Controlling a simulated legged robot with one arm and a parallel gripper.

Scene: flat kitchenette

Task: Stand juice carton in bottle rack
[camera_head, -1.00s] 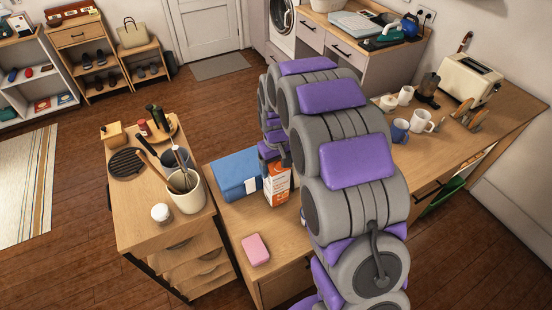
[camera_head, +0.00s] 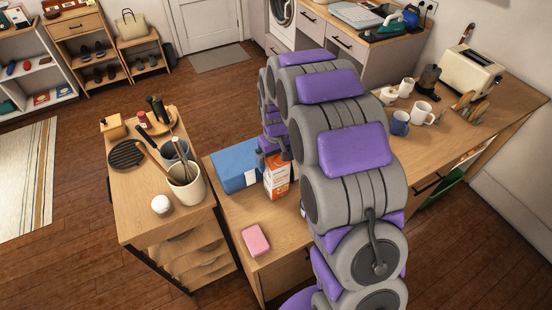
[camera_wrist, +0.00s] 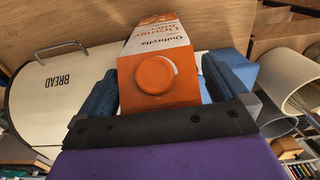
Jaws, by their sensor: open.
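The juice carton (camera_head: 277,178), white and orange, stands upright on the counter beside a blue box in the head view. In the wrist view the carton (camera_wrist: 158,42) shows its orange cap towards the camera, between my gripper's two blue-grey fingers. My gripper (camera_wrist: 162,82) is open around the carton's top, one finger on each side; I cannot tell whether either touches. In the head view my gripper (camera_head: 272,150) is mostly hidden behind my arm. I cannot make out a bottle rack in either view; my arm hides part of the counter.
The blue box (camera_head: 236,167) stands close left of the carton. A pink sponge (camera_head: 256,240) lies in front. A utensil crock (camera_head: 187,186) stands on the left cart. Mugs (camera_head: 421,112) and a toaster (camera_head: 473,72) stand right. A bread bin (camera_wrist: 60,85) shows in the wrist view.

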